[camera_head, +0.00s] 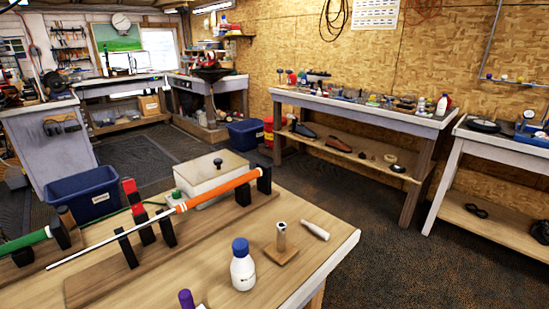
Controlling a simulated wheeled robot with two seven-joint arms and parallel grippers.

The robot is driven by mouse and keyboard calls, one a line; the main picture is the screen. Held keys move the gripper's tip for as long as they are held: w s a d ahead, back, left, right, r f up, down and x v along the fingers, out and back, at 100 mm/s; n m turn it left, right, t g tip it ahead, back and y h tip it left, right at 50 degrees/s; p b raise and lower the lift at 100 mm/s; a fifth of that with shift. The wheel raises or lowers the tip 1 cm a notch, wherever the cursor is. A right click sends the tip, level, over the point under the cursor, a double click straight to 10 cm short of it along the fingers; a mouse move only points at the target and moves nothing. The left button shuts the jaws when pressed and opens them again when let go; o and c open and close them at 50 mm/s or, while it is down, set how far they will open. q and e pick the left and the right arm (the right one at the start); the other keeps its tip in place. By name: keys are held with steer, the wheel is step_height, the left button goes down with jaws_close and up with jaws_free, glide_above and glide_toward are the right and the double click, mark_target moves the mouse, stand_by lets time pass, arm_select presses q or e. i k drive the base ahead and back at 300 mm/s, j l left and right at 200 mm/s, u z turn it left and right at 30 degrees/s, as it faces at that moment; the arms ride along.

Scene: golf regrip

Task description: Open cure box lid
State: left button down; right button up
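The cure box (188,187) appears to be the cream-white box on the wooden table, behind the club. Its flat lid (210,170) has a small dark knob (218,163) on top, and the lid looks closed. A golf club with an orange grip (222,189) and a thin pale shaft (108,244) lies across black supports on a wooden board. The orange grip passes in front of the box and hides part of its front. Neither of my grippers is in view.
A white bottle with a blue cap (242,269), a metal piece on a wooden square (282,243) and a white cylinder (314,230) stand or lie at the table's right. A purple-capped item (187,299) is at the front edge. A green grip (25,241) is at left.

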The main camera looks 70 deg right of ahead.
mark_target(198, 170)
steer(key=z, duration=1.6)
